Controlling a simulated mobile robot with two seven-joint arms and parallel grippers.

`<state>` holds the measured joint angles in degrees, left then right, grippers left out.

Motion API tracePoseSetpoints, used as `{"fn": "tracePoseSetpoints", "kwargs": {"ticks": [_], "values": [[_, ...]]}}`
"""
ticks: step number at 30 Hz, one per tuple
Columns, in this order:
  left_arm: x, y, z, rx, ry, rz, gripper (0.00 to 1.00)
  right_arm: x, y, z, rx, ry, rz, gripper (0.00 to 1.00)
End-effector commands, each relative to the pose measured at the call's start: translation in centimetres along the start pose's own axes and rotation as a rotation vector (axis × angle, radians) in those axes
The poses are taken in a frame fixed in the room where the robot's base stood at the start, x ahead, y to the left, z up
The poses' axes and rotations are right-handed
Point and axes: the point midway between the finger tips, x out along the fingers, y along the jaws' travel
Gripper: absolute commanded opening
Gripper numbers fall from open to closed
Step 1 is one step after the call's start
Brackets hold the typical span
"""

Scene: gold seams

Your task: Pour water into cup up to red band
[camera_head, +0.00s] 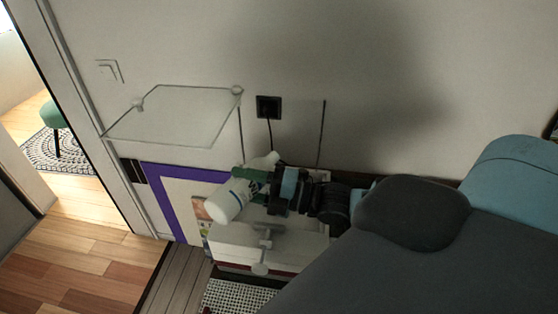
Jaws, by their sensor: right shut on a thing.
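My right gripper (254,182) reaches in from the right and is shut on a white bottle (226,204) with faint blue marks. The bottle is tilted, with its rounded white end toward the lower left. It is held in the air in front of the wall. The gripper hides part of the bottle, and another white part shows just behind the fingers. I cannot make out a cup, a red band or any water. My left gripper is not in view.
A clear glass shelf (172,116) juts from the wall above left of the bottle. A white ledge or box (290,250) with a clear knob-like part (262,252) lies below the gripper. A black socket (268,107) with a cord is above. An open doorway is at left.

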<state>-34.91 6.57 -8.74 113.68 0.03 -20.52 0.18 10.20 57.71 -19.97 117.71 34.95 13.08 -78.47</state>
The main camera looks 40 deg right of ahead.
Motion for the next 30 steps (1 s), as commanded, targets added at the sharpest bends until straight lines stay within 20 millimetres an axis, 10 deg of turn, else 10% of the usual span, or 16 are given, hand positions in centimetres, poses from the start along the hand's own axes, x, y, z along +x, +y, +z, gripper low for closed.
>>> {"fn": "tracePoseSetpoints", "kwargs": {"ticks": [30], "values": [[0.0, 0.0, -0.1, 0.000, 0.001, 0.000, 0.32, 0.6, 0.1, -1.5, 0.017, -0.003, 0.009, 0.23]]}}
